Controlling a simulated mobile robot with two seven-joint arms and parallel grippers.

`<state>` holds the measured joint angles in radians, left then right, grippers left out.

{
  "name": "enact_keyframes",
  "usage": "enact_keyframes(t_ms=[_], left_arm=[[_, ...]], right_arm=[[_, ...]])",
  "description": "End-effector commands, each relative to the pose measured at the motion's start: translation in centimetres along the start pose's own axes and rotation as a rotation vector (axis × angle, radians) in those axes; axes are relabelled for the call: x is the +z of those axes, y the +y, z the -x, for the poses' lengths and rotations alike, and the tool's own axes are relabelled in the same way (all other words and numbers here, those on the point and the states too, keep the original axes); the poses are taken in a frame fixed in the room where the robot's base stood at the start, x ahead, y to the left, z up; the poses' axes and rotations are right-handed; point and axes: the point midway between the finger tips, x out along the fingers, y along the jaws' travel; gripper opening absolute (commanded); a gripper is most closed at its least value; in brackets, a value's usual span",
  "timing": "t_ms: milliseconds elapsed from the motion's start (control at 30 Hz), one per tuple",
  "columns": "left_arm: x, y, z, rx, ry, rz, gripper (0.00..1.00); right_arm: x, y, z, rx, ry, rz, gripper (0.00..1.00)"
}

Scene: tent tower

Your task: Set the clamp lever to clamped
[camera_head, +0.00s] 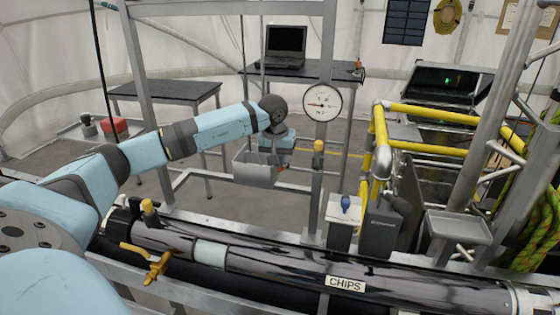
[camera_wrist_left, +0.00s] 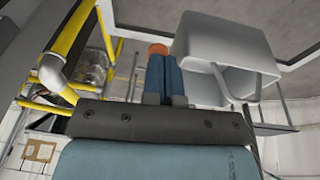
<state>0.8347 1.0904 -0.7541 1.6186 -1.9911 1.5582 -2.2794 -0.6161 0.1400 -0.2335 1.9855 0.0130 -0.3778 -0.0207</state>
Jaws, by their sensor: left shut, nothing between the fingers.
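My left gripper (camera_head: 279,161) is at the end of the pale blue arm, pointing down beside a grey open bin (camera_head: 255,170). In the left wrist view its blue fingers (camera_wrist_left: 164,62) are together and hold nothing. A small orange piece (camera_wrist_left: 158,49) shows at their tips; whether it touches them is unclear. A yellow lever-like handle (camera_head: 156,266) sits on the front of the dark tube (camera_head: 290,269), far from the gripper, at lower left. I cannot tell for certain that it is the clamp lever, nor its setting. My right gripper is not in view.
A yellow-topped knob (camera_head: 319,147) is on the upright post, below a round gauge (camera_head: 322,103). A blue-knobbed box (camera_head: 344,220) and yellow pipes (camera_head: 380,130) stand right of the gripper. The wrist view shows the bin (camera_wrist_left: 228,45) close beside the fingers.

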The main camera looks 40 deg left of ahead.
Motion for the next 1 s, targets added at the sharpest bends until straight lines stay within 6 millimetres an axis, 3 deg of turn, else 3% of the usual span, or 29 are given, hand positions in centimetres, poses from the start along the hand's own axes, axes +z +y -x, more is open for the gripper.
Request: enact_keyframes(t_ms=[467, 567, 1000], left_arm=[[0.1, 0.0, 0.7, 0.001, 0.002, 0.0, 0.0], [0.0, 0.0, 2.1, 0.001, 0.003, 0.0, 0.0], [0.1, 0.0, 11.5, 0.002, 0.004, 0.0, 0.0]], right_arm=[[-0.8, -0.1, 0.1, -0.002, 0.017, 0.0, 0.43], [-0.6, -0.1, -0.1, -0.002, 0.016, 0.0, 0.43], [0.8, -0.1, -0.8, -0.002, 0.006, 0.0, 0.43]])
